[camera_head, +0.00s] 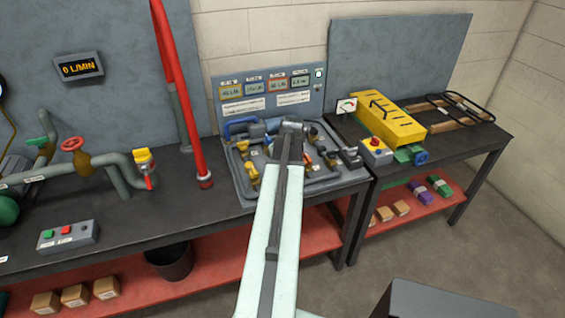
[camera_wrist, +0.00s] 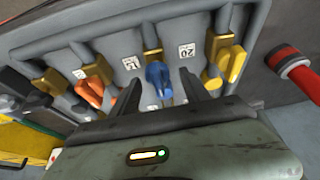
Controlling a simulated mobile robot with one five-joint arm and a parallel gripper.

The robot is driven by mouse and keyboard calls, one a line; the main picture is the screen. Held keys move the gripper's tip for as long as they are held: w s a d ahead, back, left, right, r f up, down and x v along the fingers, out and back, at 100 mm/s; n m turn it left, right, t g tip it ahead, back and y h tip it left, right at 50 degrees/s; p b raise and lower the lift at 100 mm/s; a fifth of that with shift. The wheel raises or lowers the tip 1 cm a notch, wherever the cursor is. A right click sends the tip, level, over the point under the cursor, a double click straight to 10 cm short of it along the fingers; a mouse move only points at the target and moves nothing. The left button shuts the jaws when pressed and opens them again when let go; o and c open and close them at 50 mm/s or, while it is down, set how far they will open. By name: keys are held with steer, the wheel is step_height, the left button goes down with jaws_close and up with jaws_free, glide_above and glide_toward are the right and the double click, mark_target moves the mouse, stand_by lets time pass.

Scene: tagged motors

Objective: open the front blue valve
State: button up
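In the wrist view a blue valve handle (camera_wrist: 158,80) sits on a brass fitting on the grey manifold panel. My gripper (camera_wrist: 160,88) is open, with one dark finger on each side of the handle. Gaps show beside the handle, and I cannot tell whether either finger touches it. An orange valve (camera_wrist: 97,92) is to the left and a yellow valve (camera_wrist: 230,66) to the right. In the head view my gripper (camera_head: 291,138) is over the valve tray (camera_head: 330,182). My arm hides the middle of the tray, and the blue handle is not clear there.
Numbered white tags (camera_wrist: 187,50) mark the panel. A red pipe (camera_head: 190,110) stands left of the tray, and a red-ended pipe (camera_wrist: 288,60) is near on the right in the wrist view.

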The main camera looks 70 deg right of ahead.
steer(key=p+v, duration=0.7)
steer(key=v, duration=0.1)
stand_by(0.5)
